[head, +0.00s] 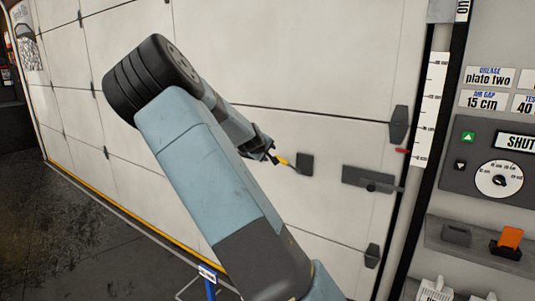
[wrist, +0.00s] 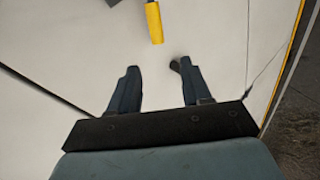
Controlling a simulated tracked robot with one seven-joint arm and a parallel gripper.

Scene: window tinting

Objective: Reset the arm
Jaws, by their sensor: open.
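My gripper (wrist: 157,68) is open in the wrist view, with its two fingers apart and nothing between them. A yellow handle (wrist: 154,22) shows just beyond the fingertips, with a gap in the picture. In the head view my gripper (head: 267,154) is partly hidden by my own arm, which reaches up and bends over in front of a large pale panelled door. There the yellow-handled tool (head: 284,161) is close to the fingertips, and a dark square plate (head: 305,164) is at its far end, against the door.
The pale panelled door (head: 300,65) fills most of the head view, with a dark latch (head: 368,180) and hinges. At right is a control panel (head: 490,160) with a dial, and a shelf below holding an orange item (head: 510,237). Dark floor (head: 60,230) lies open at lower left.

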